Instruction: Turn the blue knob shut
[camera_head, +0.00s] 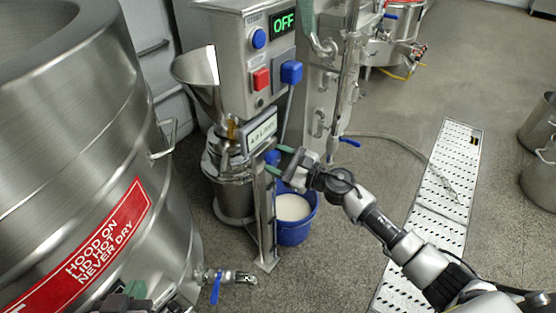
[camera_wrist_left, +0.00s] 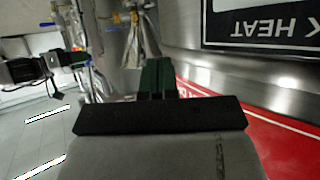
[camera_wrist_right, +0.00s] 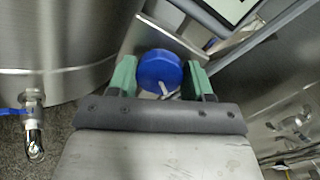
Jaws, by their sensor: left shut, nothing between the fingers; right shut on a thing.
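The blue knob (camera_wrist_right: 160,71) is round with a white pointer mark. It sits between the green fingers of my right gripper (camera_wrist_right: 162,82) in the right wrist view, and the gripper is shut on it. In the head view the knob (camera_head: 272,157) shows partly behind my right gripper (camera_head: 279,160), at the post below the flow display. My left gripper (camera_wrist_left: 157,78) is shut and empty, beside the large steel kettle. In the head view only a bit of my left arm shows at the bottom edge.
The mill's panel reads OFF (camera_head: 284,22), above a red button (camera_head: 261,79). A blue bucket (camera_head: 296,232) of white liquid stands below. The large kettle (camera_head: 80,150) fills the left, with a blue-handled outlet valve (camera_head: 216,287). Open floor and a perforated drain strip (camera_head: 440,190) lie right.

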